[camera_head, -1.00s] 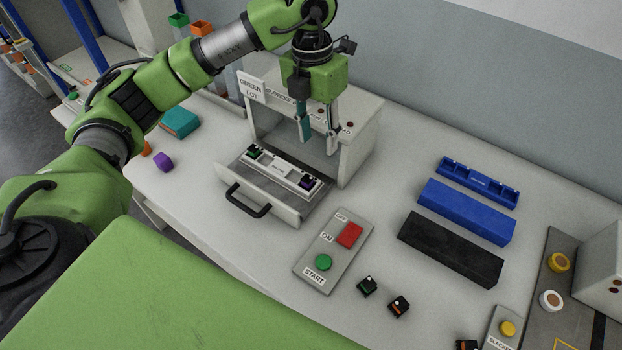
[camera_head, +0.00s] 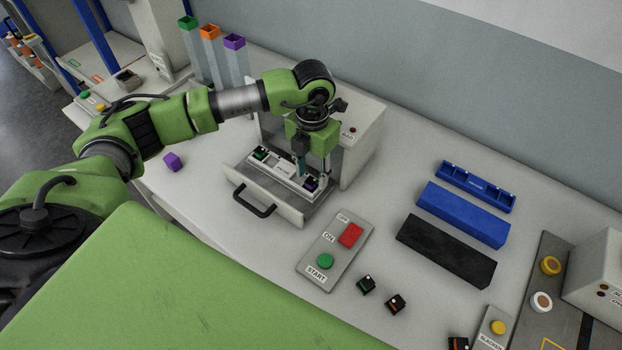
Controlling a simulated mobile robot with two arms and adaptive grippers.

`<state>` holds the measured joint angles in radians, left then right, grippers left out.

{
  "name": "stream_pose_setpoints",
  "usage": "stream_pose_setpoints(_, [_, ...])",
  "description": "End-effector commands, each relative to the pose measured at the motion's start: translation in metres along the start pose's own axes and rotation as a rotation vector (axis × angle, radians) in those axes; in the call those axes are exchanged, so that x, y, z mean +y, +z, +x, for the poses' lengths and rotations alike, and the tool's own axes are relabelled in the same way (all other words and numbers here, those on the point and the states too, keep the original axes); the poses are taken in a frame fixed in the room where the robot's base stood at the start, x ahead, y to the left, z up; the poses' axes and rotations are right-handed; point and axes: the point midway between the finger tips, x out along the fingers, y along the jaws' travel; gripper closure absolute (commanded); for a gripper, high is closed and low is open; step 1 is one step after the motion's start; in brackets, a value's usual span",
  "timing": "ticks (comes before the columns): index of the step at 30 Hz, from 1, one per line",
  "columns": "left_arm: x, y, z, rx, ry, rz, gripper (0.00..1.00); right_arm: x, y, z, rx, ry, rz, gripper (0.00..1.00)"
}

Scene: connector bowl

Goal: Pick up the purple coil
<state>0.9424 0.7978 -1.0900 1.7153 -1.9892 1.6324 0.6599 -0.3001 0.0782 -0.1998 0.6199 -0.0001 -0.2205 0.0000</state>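A small black piece with purple, likely the purple coil (camera_head: 311,185), sits at the right end of a white holder (camera_head: 284,175) in the open drawer. A black and green piece (camera_head: 261,154) sits at the holder's left end. My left gripper (camera_head: 312,172) points down over the holder's right part, its two fingers apart, close above the purple piece. Whether the fingers touch it I cannot tell. A plain purple block (camera_head: 172,161) lies on the table at the left. My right gripper is not in view.
The drawer (camera_head: 292,214) projects from a grey box (camera_head: 358,143), whose wall stands close behind the gripper. A switch panel (camera_head: 318,274), small black parts (camera_head: 366,284) and blue and black blocks (camera_head: 463,214) lie to the right.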

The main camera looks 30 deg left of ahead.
Motion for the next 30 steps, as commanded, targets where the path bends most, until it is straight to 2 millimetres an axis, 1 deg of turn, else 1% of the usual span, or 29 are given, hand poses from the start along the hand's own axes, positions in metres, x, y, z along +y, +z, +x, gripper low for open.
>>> stream_pose_setpoints(1, [0.000, 0.000, 0.005, 0.003, 0.000, -0.002, 0.64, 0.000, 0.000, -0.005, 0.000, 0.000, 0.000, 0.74])
stream_pose_setpoints(4, [0.000, 0.001, 0.014, 0.000, 0.000, -0.001, 0.64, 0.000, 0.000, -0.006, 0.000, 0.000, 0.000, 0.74])
stream_pose_setpoints(11, [0.000, 0.001, 0.017, -0.001, 0.000, 0.000, 0.64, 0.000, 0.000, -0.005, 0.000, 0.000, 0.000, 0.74])
stream_pose_setpoints(12, [0.000, 0.001, 0.017, -0.001, 0.000, 0.000, 0.69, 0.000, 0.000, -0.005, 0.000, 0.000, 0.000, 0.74])
stream_pose_setpoints(13, [0.000, 0.001, 0.017, -0.001, 0.000, 0.000, 0.77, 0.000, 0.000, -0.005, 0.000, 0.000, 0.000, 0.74])
stream_pose_setpoints(14, [0.000, 0.001, 0.017, -0.001, 0.000, 0.000, 0.85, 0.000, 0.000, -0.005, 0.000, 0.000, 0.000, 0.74])
stream_pose_setpoints(15, [0.000, 0.001, 0.017, -0.001, 0.000, 0.000, 0.95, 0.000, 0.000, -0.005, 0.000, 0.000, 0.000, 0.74])
stream_pose_setpoints(16, [0.000, 0.001, 0.017, -0.001, 0.000, 0.000, 0.98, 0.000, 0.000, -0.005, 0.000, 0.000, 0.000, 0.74])
stream_pose_setpoints(26, [0.000, 0.001, 0.016, -0.002, -0.001, 0.000, 0.99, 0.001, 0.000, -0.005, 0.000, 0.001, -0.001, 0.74])
stream_pose_setpoints(30, [0.000, 0.002, 0.013, -0.005, -0.001, 0.000, 0.99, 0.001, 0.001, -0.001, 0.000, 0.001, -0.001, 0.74])
